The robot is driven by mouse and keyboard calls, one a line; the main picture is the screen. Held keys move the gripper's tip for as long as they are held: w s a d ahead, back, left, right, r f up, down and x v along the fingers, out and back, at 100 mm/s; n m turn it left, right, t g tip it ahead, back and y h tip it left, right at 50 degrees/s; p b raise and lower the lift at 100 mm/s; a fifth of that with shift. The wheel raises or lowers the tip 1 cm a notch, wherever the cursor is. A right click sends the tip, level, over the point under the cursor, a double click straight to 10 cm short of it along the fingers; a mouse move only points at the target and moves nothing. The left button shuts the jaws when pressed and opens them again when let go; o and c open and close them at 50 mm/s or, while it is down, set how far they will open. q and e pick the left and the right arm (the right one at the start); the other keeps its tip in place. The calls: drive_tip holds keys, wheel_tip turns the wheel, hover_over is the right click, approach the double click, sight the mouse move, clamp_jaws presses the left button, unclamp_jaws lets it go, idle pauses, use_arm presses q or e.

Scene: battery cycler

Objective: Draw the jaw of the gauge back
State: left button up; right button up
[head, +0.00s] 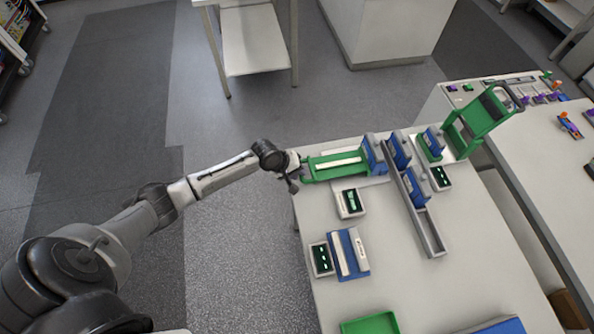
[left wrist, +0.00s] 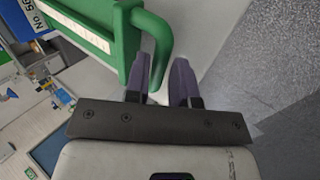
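The gauge is a green frame with a white strip (head: 336,163) at the far left corner of the bench, a blue block (head: 373,154) at its right end. In the left wrist view its green body (left wrist: 88,22) fills the upper left, with a rounded green handle (left wrist: 163,35) curving out from it. My left gripper (head: 292,181) is at the gauge's left end. The contact is partly hidden. My right gripper is not seen.
A grey rail (head: 428,232) with blue blocks runs right of the gauge. Small display boxes (head: 350,203) and a blue-white unit (head: 347,254) stand nearer. A green carrier (head: 482,122) stands at the back right.

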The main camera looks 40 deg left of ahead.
use_arm(q)
clamp_jaws()
drive_tip(key=shift+s+a+r+p, duration=0.1)
drive_tip(key=shift+s+p, duration=0.05)
drive_tip(key=shift+p, duration=0.15)
drive_tip(key=shift+s+a+p, duration=0.9)
drive_tip(key=shift+s+p, duration=0.05)
drive_tip(key=shift+s, duration=0.25)
drive_tip(key=shift+o, duration=1.9)
unclamp_jaws()
